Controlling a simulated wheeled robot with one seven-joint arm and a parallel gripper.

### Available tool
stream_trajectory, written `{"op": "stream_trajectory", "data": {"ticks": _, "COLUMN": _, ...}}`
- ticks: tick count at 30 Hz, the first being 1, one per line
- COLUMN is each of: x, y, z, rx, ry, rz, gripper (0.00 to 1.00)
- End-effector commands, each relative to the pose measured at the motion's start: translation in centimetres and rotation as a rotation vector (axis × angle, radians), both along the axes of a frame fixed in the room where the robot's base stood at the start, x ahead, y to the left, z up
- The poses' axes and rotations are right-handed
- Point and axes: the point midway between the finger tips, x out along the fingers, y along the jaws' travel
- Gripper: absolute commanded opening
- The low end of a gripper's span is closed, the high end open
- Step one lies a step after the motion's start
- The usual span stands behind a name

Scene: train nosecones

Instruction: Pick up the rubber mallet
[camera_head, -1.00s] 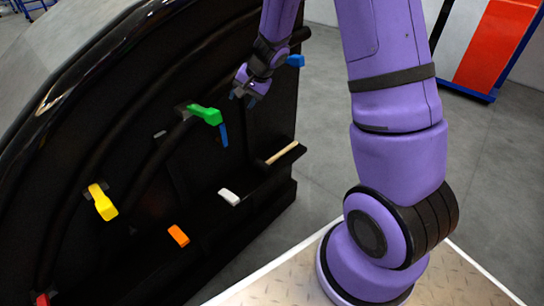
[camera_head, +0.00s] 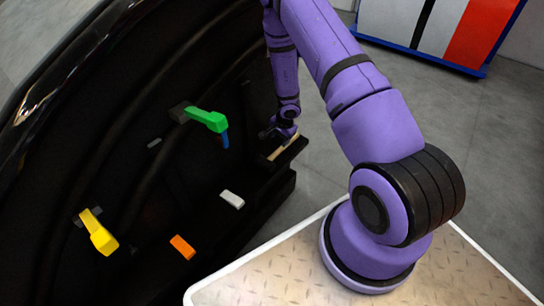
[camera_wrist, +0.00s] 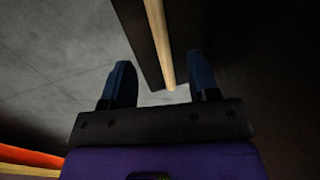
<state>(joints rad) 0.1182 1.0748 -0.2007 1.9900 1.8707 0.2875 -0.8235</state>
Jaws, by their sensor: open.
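A light wooden handle, which looks like the rubber mallet's (camera_head: 284,149), lies on the black ledge at the right end of the nosecone. No mallet head can be made out. My gripper (camera_head: 279,134) is at the handle's far end, just above the ledge, and partly hides it. In the wrist view the handle (camera_wrist: 158,40) runs down from the top edge and ends between my two open fingers (camera_wrist: 161,75), nearer the right one. The fingers appear apart from it, with nothing held.
The black nosecone (camera_head: 120,185) stands close on the left. Green (camera_head: 208,121), yellow (camera_head: 100,235) and blue (camera_head: 226,140) handles stick out from it. White (camera_head: 232,199) and orange (camera_head: 182,246) pieces sit lower down. Open grey floor (camera_head: 335,170) lies right of the ledge.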

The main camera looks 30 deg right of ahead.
Motion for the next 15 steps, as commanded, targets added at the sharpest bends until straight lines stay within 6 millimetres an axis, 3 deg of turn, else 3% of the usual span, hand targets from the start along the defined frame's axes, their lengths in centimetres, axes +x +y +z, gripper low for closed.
{"op": "stream_trajectory", "data": {"ticks": 6, "x": 0.5, "y": 0.3, "z": -3.1, "rx": 0.002, "ry": 0.001, "rz": 0.0, "gripper": 0.55}}
{"op": "stream_trajectory", "data": {"ticks": 15, "x": 0.9, "y": 0.4, "z": -5.2, "rx": 0.001, "ry": 0.0, "rz": 0.001, "gripper": 0.55}}
